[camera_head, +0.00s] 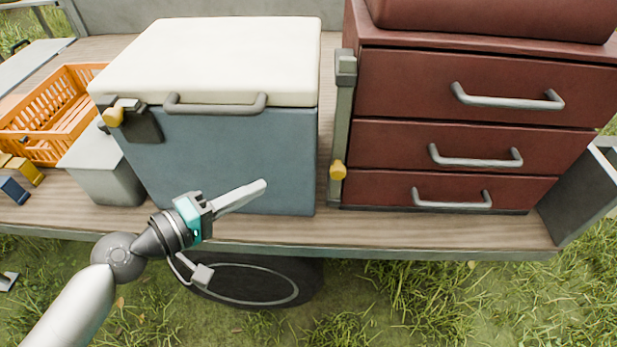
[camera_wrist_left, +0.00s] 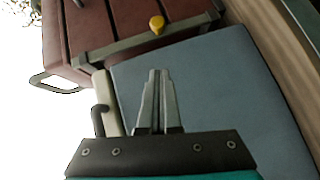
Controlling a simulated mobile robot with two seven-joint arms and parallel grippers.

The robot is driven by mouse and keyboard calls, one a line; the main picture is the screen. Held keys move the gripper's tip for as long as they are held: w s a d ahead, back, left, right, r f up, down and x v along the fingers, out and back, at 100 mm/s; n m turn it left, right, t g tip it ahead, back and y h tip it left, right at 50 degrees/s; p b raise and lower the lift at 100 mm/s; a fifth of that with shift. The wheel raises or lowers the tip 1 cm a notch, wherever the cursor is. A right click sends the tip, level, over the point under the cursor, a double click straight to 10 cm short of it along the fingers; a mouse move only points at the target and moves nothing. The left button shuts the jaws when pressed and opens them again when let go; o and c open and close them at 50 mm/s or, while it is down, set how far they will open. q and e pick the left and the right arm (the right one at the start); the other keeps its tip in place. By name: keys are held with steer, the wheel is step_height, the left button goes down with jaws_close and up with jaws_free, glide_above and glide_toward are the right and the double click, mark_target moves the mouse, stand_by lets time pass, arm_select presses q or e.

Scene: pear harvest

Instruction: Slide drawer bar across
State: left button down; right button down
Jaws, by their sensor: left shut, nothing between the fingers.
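The drawer bar (camera_head: 342,125) is a grey-green upright bar along the left edge of the red drawer chest (camera_head: 455,85). Its yellow knob (camera_head: 338,171) sits near its lower end. In the left wrist view the bar (camera_wrist_left: 120,42) and yellow knob (camera_wrist_left: 156,25) show beyond the fingertips. My left gripper (camera_head: 262,185) is shut and empty, in front of the blue cooler's face and left of the knob, apart from it. In the wrist view its fingers (camera_wrist_left: 158,75) are together. My right gripper is not in view.
The blue cooler (camera_head: 230,150) with a cream lid stands left of the chest, with a narrow gap between. A grey bin (camera_head: 103,170) and an orange crate (camera_head: 60,105) are farther left. The wooden bed edge (camera_head: 420,240) runs in front, with grass below.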

arm_select(q)
glide_toward(340, 173)
steer(key=shift+w+d+f, duration=0.7)
steer(key=shift+w+d, duration=0.35)
steer(key=shift+w, duration=2.05)
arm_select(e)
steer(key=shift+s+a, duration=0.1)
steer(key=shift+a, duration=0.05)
arm_select(q)
steer(key=shift+d, duration=0.15)
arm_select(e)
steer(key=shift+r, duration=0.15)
